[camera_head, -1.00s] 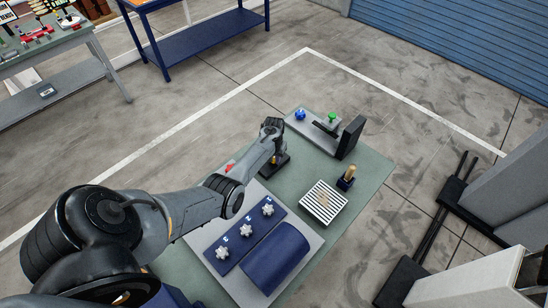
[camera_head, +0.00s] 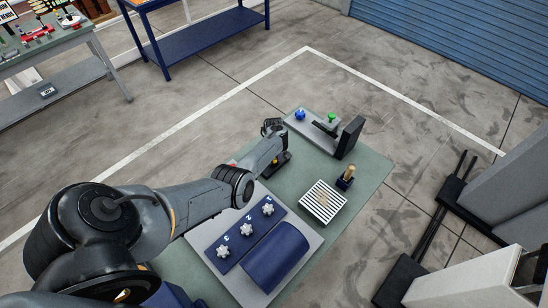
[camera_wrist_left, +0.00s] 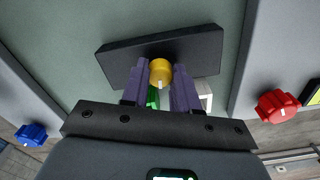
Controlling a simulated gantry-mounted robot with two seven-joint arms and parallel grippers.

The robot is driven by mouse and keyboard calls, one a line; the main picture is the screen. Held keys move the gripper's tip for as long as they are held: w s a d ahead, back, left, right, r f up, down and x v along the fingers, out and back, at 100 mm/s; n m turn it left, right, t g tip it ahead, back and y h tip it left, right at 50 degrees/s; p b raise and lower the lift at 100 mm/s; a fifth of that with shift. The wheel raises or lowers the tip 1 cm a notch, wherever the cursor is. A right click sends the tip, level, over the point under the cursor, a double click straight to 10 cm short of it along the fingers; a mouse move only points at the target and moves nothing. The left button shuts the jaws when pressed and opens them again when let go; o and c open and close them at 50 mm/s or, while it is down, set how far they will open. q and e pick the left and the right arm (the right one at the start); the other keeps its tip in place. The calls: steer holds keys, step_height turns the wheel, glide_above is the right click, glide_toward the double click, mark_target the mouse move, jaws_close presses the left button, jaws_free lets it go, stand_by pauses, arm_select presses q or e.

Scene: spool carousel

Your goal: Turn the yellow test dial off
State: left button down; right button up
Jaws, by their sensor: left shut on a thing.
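The yellow dial (camera_wrist_left: 160,72) sits between the two purple fingers of my left gripper (camera_wrist_left: 160,90) in the left wrist view. The gripper is shut on it. A pale mark shows on the dial, towards the lower edge of that picture. A dark block (camera_wrist_left: 118,58) lies behind the dial. In the head view my left gripper (camera_head: 279,150) is over the dark block (camera_head: 285,163) at the table's left side, and my wrist hides most of the dial. My right gripper is not in view.
A blue knob (camera_head: 299,114) and a green knob (camera_head: 331,118) stand beside a black upright panel (camera_head: 351,137). A red knob (camera_wrist_left: 278,106) shows at the right of the wrist view. A striped pad (camera_head: 323,204), a wooden-topped post (camera_head: 347,176) and the blue spool cover (camera_head: 275,257) are on the green table.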

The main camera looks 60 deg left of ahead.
arm_select(q)
steer(key=shift+n, duration=0.9)
steer(key=c, duration=0.9)
jaws_free()
steer(key=shift+o, duration=0.2)
step_height(320, 180, up, 9)
steer(key=shift+r+p, duration=0.1)
steer(key=shift+p, duration=1.15)
steer(key=shift+r, duration=0.8)
